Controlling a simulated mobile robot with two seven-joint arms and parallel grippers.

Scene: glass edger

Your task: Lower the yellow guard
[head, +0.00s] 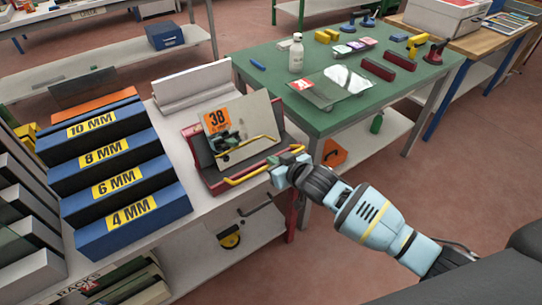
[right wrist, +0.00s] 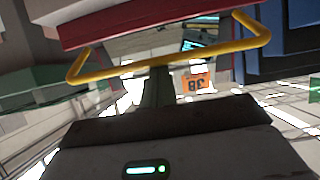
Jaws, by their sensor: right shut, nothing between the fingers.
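The yellow guard (head: 247,175) is a bent yellow bar along the front of a red-framed machine (head: 190,150) on the bench. In the right wrist view the guard (right wrist: 200,57) spans the upper picture, with both ends bent. My right gripper (head: 287,162) is shut and empty at the right end of the guard in the head view. In the right wrist view its fingers (right wrist: 156,85) point at the bar's middle and overlap it; I cannot tell whether they touch. A second yellow bar shows in the upright pane (head: 258,115) behind, apparently a reflection. My left gripper is not in view.
Blue stepped racks (head: 115,165) marked in millimetres stand left of the machine. A green table (head: 265,85) with a bottle (head: 296,53) and glass stands behind right. Floor at the right is clear.

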